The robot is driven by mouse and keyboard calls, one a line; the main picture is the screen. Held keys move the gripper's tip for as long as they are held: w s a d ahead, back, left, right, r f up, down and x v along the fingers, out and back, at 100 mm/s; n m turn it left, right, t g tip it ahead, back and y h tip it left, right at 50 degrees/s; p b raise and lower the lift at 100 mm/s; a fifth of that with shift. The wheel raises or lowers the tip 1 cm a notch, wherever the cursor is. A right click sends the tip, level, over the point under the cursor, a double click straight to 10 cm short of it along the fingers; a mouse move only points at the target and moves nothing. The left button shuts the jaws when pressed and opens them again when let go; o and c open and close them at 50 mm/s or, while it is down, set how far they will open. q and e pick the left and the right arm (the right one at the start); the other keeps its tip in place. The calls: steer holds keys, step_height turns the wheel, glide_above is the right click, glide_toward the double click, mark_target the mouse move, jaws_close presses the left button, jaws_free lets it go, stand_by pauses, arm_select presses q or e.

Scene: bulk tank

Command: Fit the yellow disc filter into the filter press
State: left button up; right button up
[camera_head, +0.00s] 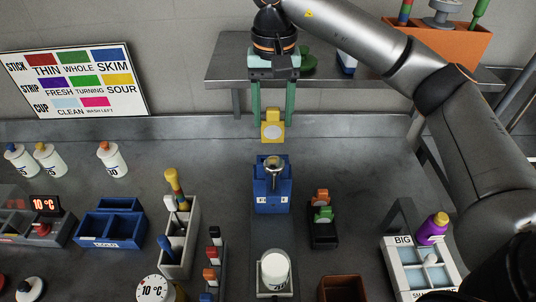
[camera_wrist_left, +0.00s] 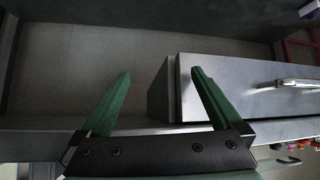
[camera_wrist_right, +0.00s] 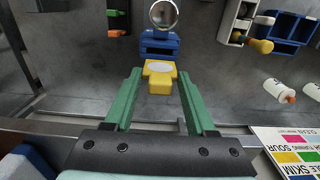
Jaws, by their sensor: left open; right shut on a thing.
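The yellow disc filter (camera_head: 272,135), a square block with a pale round disc on its face, is held between the fingertips of my right gripper (camera_head: 272,116). It also shows in the right wrist view (camera_wrist_right: 159,84). The blue filter press (camera_head: 271,196) stands on the worktop in front of the filter, apart from it in the head view, with a round metal part (camera_head: 274,170) on top. In the right wrist view the press (camera_wrist_right: 160,44) appears just beyond the filter. My left gripper (camera_wrist_left: 160,76) is open and empty, seen only in the left wrist view.
A grey holder (camera_head: 178,240) with several tools stands left of the press. A dark rack (camera_head: 323,236) with orange and green pieces stands to its right. A white cup (camera_head: 274,268) is in front. The worktop behind the press is clear. A steel cabinet (camera_wrist_left: 235,85) is beside my left gripper.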

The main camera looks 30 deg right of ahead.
mark_target(273, 142)
steer(key=f, duration=0.4)
steer(key=shift+s, duration=0.2)
step_height(273, 142, down, 5)
steer(key=b, duration=0.3)
steer(key=shift+f, duration=0.1)
steer(key=shift+w, duration=0.1)
steer(key=shift+f, duration=0.1)
steer(key=o, duration=1.3)
steer(key=shift+o, duration=0.2)
